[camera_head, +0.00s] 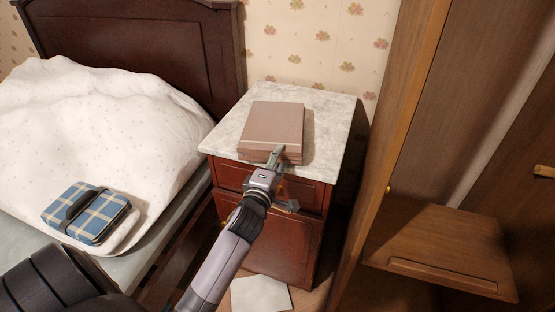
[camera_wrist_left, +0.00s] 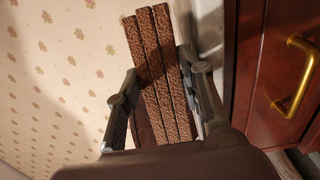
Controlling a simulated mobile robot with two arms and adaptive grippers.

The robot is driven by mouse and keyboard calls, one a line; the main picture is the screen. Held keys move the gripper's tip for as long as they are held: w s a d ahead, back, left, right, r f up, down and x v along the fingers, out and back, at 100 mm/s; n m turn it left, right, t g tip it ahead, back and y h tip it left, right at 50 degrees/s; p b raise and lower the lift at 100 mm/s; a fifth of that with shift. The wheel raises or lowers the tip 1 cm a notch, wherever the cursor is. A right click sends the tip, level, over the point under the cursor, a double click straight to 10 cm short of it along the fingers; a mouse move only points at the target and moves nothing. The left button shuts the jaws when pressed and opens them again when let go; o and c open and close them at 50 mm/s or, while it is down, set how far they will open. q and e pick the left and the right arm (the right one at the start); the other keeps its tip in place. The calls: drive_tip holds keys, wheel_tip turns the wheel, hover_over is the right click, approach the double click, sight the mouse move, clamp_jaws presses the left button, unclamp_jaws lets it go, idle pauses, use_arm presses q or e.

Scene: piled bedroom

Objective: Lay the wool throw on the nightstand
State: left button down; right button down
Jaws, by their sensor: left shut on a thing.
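The wool throw (camera_head: 272,124) is a folded, flat brownish-pink stack over the marble top of the nightstand (camera_head: 228,133). My left gripper (camera_head: 275,157) reaches in from the front and is shut on its near edge. In the left wrist view the throw's layered, rough brown edges (camera_wrist_left: 161,70) lie between the fingers of my left gripper (camera_wrist_left: 160,103). Whether the throw's underside fully rests on the marble cannot be told. My right gripper is not in view.
A bed (camera_head: 95,110) with white bedding stands on the left, with a blue plaid folded item (camera_head: 86,212) on it. A wooden cabinet (camera_head: 440,245) with a low shelf stands close on the right. A brass drawer handle (camera_wrist_left: 297,76) shows below the nightstand top. A pale sheet (camera_head: 260,295) lies on the floor.

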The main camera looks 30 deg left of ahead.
use_arm(q)
drive_tip(key=shift+f+b, duration=0.45)
idle(0.9)
drive_tip(key=c, duration=1.4)
unclamp_jaws()
drive_tip(key=o, duration=0.4)
drive_tip(key=shift+s+f, duration=0.1)
drive_tip(key=shift+f, duration=0.05)
